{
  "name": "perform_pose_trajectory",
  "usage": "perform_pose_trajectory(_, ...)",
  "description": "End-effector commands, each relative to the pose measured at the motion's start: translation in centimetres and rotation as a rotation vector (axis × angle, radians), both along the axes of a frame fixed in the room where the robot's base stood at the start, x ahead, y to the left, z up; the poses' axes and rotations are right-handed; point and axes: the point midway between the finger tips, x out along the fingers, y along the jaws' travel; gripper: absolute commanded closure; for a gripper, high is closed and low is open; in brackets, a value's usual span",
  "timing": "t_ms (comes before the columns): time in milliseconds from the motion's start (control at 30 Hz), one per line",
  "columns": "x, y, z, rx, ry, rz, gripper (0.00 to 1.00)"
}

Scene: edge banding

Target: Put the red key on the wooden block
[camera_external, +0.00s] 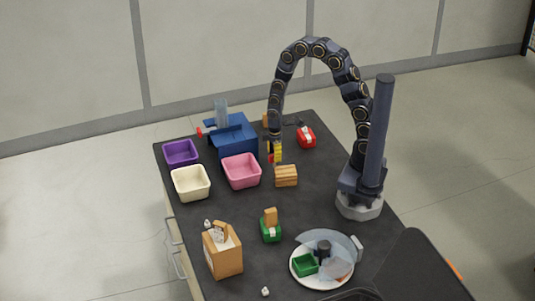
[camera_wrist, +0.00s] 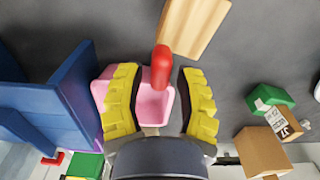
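The red key (camera_wrist: 161,66) shows in the wrist view as a rounded red piece between the two yellow fingers of my gripper (camera_wrist: 159,98). A gap shows on each side of it, so the fingers look open around it and not closed on it. In the external view my gripper (camera_external: 276,152) points down, with a bit of red (camera_external: 270,152) at its left side. The key's lower part and its support are hidden. The wooden block (camera_external: 286,176) lies just in front of my gripper, and it also shows at the top of the wrist view (camera_wrist: 198,22).
A pink bin (camera_external: 241,171) is close left of my gripper, with a cream bin (camera_external: 190,183), a purple bin (camera_external: 181,152) and a blue machine (camera_external: 235,136) beyond. A red item (camera_external: 307,138) lies at the back right. The dark table right of the block is clear.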

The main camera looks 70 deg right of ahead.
Motion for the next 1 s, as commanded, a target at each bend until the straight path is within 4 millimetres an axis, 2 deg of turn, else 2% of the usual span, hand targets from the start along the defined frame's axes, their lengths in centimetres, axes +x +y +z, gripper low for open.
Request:
perform_pose_trajectory(100,0.2,0.0,2.6,0.000,-0.010,0.000,0.66)
perform_pose_trajectory(300,0.0,0.1,6.5,0.001,-0.006,0.000,0.66)
perform_pose_trajectory(433,0.1,0.0,8.5,0.000,-0.004,0.001,0.66)
perform_pose_trajectory(667,-0.7,0.0,10.6,-0.003,0.004,-0.026,0.66)
perform_pose_trajectory(767,-2.6,0.1,12.6,-0.010,0.017,-0.102,0.66)
perform_pose_trajectory(833,-4.7,0.2,14.4,-0.016,0.029,-0.188,0.66)
perform_pose_trajectory(1000,-11.5,0.4,18.5,-0.038,0.075,-0.443,0.66)
